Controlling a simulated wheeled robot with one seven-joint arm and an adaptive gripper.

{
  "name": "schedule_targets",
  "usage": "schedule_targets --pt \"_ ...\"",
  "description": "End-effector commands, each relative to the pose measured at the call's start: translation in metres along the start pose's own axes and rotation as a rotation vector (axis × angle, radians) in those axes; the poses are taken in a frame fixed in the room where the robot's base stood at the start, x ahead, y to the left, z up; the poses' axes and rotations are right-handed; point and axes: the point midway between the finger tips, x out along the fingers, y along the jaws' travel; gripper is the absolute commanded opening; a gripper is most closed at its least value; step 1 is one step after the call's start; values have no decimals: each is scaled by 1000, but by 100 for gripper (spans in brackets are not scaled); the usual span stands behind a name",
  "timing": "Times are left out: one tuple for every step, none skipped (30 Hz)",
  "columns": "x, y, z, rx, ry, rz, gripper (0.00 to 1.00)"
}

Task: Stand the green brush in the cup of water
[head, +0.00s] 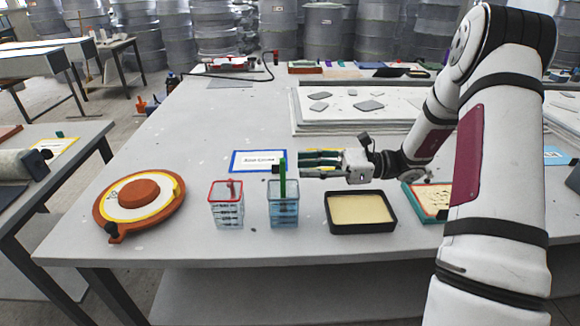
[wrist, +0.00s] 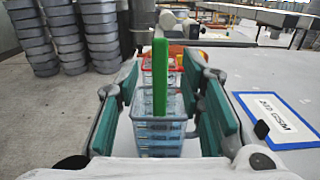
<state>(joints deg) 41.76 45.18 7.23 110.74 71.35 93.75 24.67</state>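The green brush (head: 283,180) stands upright in the blue-rimmed clear cup (head: 284,214), with its handle rising well above the rim. The cup holds something bluish; whether the brush touches its bottom I cannot tell. In the wrist view the brush (wrist: 160,75) shows in front of me, with the blue cup (wrist: 158,135) around its lower part. My gripper (head: 302,164) is level, pointing left, just right of the brush handle. Its green-padded fingers (wrist: 160,85) are spread, with clear gaps on both sides of the brush. It is empty.
A red-rimmed clear cup (head: 226,212) with a reddish stick stands left of the blue cup. A black tray of cream material (head: 360,212) is to its right. A round orange mould (head: 140,203) lies at the left; a blue-framed card (head: 258,161) lies behind.

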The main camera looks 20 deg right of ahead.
Motion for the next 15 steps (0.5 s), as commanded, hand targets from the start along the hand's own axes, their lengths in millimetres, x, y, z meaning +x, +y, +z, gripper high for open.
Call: schedule_targets --pt "-11 -1 0 -2 -1 -3 35" --pt "-17 -1 0 -2 0 -3 35" --pt "-24 -1 0 -1 0 -3 35" --pt "-29 -1 0 0 0 -3 35" --pt "-34 -1 0 -1 0 -2 35" --pt "-39 -1 0 -1 1 -2 35" --pt "-43 -1 0 -1 0 -2 35" --pt "-46 -1 0 -1 0 -2 35" --pt "-49 -1 0 -1 -1 -1 35" --pt "-51 0 0 -1 -1 0 35" --pt "-53 0 0 -1 0 1 35" --pt "-53 1 1 -4 3 5 35" --pt "-53 2 2 -8 9 11 35" --pt "-51 4 5 -14 18 21 35" --pt "-46 8 8 -26 36 39 35"
